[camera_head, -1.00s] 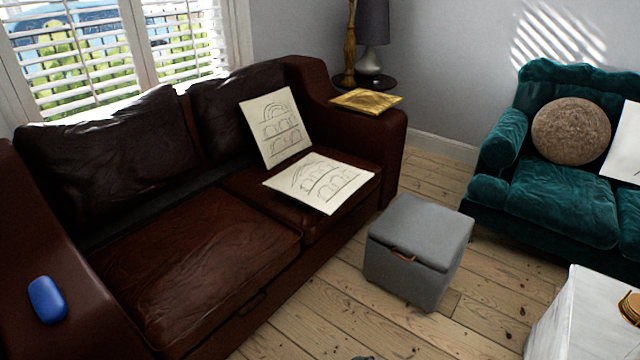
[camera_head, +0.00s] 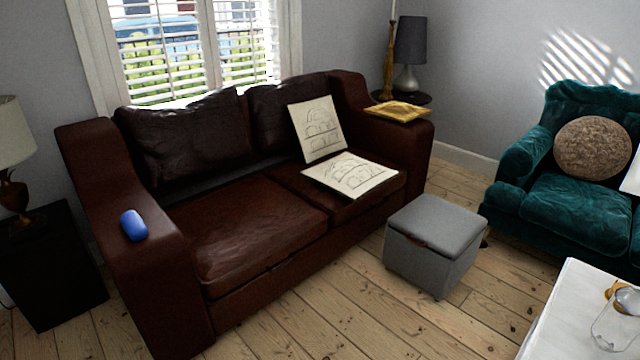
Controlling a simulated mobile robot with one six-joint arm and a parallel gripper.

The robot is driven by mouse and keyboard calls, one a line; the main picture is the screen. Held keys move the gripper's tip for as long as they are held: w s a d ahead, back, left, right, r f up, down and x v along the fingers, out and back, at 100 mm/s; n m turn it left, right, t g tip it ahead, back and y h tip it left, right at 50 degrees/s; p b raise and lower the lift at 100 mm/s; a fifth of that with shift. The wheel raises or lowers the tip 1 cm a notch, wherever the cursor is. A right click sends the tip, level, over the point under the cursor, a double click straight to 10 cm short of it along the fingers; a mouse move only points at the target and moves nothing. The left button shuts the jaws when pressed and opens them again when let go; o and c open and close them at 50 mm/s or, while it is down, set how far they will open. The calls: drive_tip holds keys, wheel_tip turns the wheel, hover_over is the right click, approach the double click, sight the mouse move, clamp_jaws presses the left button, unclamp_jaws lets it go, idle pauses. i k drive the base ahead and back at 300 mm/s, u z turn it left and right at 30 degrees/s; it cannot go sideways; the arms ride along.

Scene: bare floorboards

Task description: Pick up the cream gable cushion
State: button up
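Two cream cushions with dark line drawings of arched buildings are on the brown leather sofa (camera_head: 260,220). One cream cushion (camera_head: 317,130) leans upright against the sofa back at its right end. The other cream cushion (camera_head: 351,175) lies flat on the right seat, just in front of it. I cannot tell from the drawings which one is the gable cushion. A further white cushion (camera_head: 632,177) is cut off at the right edge on the teal armchair, its pattern not visible. My gripper is not in view.
A grey storage stool (camera_head: 433,245) stands before the sofa's right end. A white table (camera_head: 570,310) with a glass is at lower right. A round brown cushion (camera_head: 592,148) sits on the teal armchair (camera_head: 575,210). Floorboards (camera_head: 330,310) in front of the sofa are clear.

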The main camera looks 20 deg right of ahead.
sight(351, 176)
drive_tip(key=u, duration=0.1)
drive_tip(key=k, duration=0.6)
drive_tip(key=u, duration=0.4)
drive_tip(key=i, duration=1.45)
drive_tip(key=z, duration=0.15)
